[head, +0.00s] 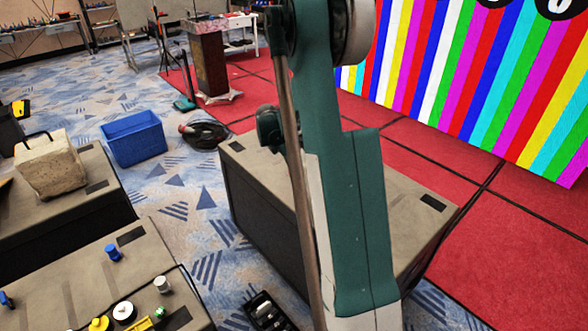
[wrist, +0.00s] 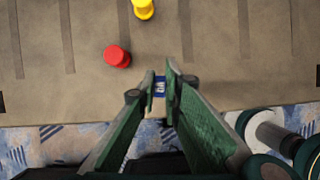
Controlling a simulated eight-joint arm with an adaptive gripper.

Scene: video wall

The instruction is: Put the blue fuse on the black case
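In the wrist view, my gripper (wrist: 161,70) has its two green fingers close together. A small blue piece with white marks, which looks like the blue fuse (wrist: 160,87), sits between them near the tips. My gripper is over the tan top of a case (wrist: 215,45), near its edge; I cannot tell how high. In the head view, my gripper and this fuse are not seen, and my arm covers the middle. A large dark-sided case (head: 265,212) with a tan top stands behind my arm. Which case the task calls black is not clear.
A red piece (wrist: 117,56) and a yellow piece (wrist: 143,9) are near my fingers. In the head view, the near-left case (head: 75,275) bears a blue cylinder (head: 113,252) and several small parts. A blue bin (head: 133,140) and a small black box (head: 265,310) are on the floor.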

